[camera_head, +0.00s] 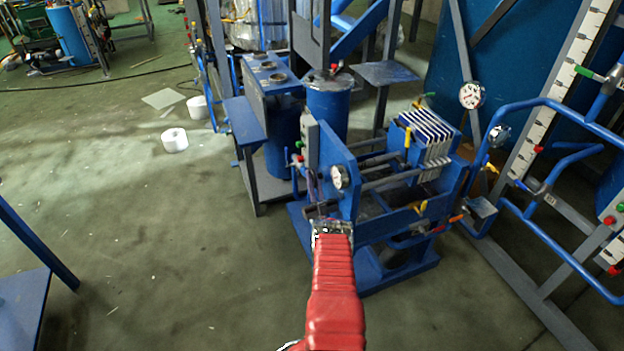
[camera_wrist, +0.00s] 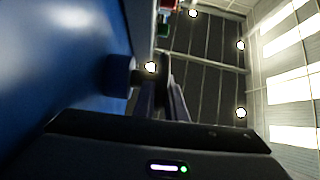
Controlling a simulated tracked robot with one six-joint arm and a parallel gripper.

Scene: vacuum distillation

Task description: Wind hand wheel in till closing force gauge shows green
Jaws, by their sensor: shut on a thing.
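The blue filter press (camera_head: 400,190) stands in the middle of the head view, with a pack of white plates (camera_head: 428,130) at its far end. A round white gauge (camera_head: 340,177) sits on its near end plate; its needle is too small to read. My gripper (camera_head: 328,224) is at that end plate, low and in front of the gauge. In the wrist view its dark fingers (camera_wrist: 165,98) are beside a blue hub (camera_wrist: 118,76) on the blue end plate (camera_wrist: 60,60). My gripper is shut on the hand wheel, whose rim is mostly hidden by the gripper.
A blue pipe frame with a gauge (camera_head: 471,95) stands at the right. A blue cylinder (camera_head: 328,105) and a blue stand (camera_head: 243,127) are behind the press. White rolls (camera_head: 174,140) lie on the floor at left. The floor left of my arm is mostly clear.

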